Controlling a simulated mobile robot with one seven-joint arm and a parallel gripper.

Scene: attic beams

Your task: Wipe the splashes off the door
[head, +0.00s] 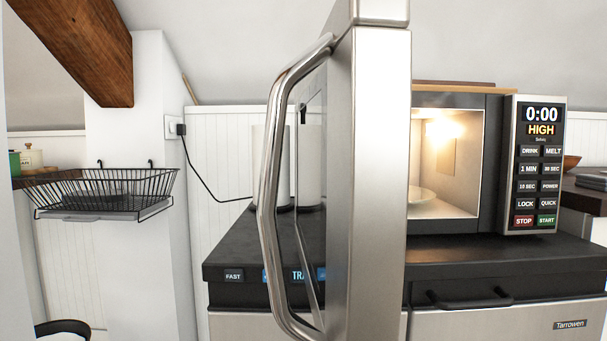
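The microwave (495,165) stands on a dark counter with its cavity open and lit. Its steel door (380,150) stands wide open toward me and I see it almost edge-on, very close. The curved handle (268,190) is on the left side of the door. The inner face of the door is turned away and hidden, and I see no splashes on the parts that show. A pale plate (422,195) is partly visible in the cavity. My gripper is not in view, and I see no cloth or sponge.
A white roll (268,165) stands behind the handle. A black wire basket (100,190) hangs on the wall at left. The counter (235,245) has a lower appliance with a black handle (468,299) under it. A cord runs to a wall plug (181,129).

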